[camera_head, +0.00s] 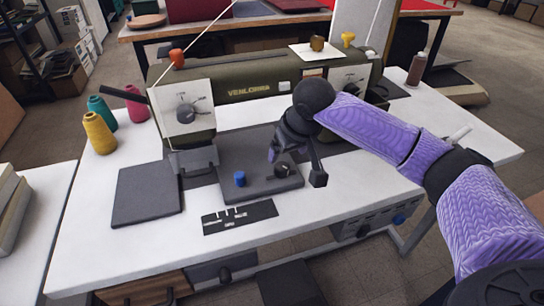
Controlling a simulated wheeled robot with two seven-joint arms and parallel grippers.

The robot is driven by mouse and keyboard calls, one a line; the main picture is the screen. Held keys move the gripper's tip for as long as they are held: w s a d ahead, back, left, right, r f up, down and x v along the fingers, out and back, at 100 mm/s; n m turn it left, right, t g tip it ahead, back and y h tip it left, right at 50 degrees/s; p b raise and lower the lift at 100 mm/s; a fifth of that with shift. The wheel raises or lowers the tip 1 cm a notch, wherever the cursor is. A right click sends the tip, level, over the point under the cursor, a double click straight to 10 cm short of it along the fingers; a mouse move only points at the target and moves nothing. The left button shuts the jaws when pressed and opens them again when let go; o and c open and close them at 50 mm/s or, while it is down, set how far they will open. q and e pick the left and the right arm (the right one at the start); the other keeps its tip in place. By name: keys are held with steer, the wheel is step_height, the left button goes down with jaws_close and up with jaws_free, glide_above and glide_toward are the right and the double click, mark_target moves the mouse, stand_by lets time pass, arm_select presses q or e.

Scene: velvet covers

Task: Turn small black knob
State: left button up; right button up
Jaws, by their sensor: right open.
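A small black knob (283,171) stands on the dark grey plate (258,187) at the front of the green sewing machine (240,88). A small blue knob (240,178) stands on the same plate, to its left. My right gripper (295,167) reaches in from the right, in a purple sleeve, and points down over the plate. Its fingers are open, one on either side of the black knob in the picture. I cannot tell whether they touch it. The gripper partly covers the area behind the knob. My left gripper is not in view.
The machine stands on a white table (100,240). Pink, teal and yellow thread spools (99,132) stand at the left, and a brown spool (416,69) at the back right. A dark pad (148,193) lies left of the plate. A black label strip (238,217) lies in front.

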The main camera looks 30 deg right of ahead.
mark_target(282, 166)
steer(key=b+x, duration=0.3)
steer(key=x, duration=0.4)
steer(key=shift+f, duration=0.2)
steer(key=shift+r, duration=0.1)
